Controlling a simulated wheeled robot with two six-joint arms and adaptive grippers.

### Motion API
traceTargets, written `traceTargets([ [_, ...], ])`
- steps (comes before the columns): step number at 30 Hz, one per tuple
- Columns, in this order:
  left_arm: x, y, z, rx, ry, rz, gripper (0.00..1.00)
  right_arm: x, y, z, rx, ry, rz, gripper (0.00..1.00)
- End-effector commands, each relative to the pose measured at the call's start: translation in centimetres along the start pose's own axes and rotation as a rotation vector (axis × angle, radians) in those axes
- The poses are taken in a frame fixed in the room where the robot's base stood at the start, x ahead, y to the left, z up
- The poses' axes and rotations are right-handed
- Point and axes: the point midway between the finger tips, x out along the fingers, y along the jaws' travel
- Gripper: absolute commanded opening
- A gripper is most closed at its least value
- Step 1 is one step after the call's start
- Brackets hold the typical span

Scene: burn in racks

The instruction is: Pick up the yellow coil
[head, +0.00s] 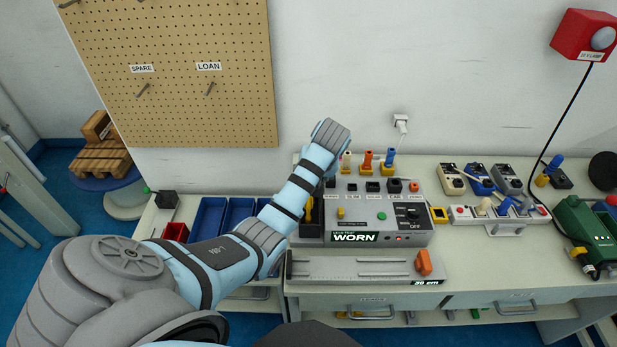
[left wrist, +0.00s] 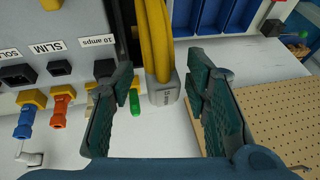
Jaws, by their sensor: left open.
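The yellow coil (left wrist: 157,40) shows in the left wrist view as thick yellow strands running up the picture from a grey labelled block (left wrist: 166,91). A yellow bit beside the WORN tester, partly hidden by my arm, shows in the head view (head: 308,209) and seems to be the same coil. My left gripper (left wrist: 163,80) is open, its two dark fingers on either side of the block in the picture. I see no clear contact, and the gap in depth is hard to judge. In the head view the fingers are hidden behind my left wrist. My right gripper is not in view.
The grey WORN tester (head: 378,222) with several sockets and coloured plugs stands right of my left arm. Blue bins (head: 208,217) lie to its left. A pegboard (head: 180,60) hangs on the wall behind. A grey rail with an orange slider (head: 424,262) lies in front.

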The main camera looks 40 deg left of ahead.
Motion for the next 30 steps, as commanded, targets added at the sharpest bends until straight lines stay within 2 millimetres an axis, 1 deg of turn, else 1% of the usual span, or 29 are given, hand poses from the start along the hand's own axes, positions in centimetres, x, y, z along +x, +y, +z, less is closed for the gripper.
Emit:
traceTargets([
  [1, 0.8, -0.1, 0.2, -0.002, 0.000, -0.001, 0.43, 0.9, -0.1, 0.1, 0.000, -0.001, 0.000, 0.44],
  [6, 0.2, -0.2, 0.0, -0.002, 0.000, -0.001, 0.43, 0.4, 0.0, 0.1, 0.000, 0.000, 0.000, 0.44],
  [7, 0.2, -0.2, -0.1, -0.002, 0.000, -0.001, 0.41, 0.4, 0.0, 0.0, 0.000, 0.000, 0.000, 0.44],
  [12, 0.1, -0.1, -0.1, 0.000, 0.000, -0.001, 0.14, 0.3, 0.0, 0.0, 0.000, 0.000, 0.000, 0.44],
  [15, 0.1, -0.1, -0.1, 0.000, 0.001, -0.001, 0.00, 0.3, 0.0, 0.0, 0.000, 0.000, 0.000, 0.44],
  [26, 0.1, -0.2, -0.1, -0.002, 0.001, -0.001, 0.00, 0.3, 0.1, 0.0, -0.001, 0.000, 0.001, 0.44],
  [30, -0.2, -0.3, -0.2, -0.002, 0.001, -0.001, 0.00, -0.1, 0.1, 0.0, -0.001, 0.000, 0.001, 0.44],
])
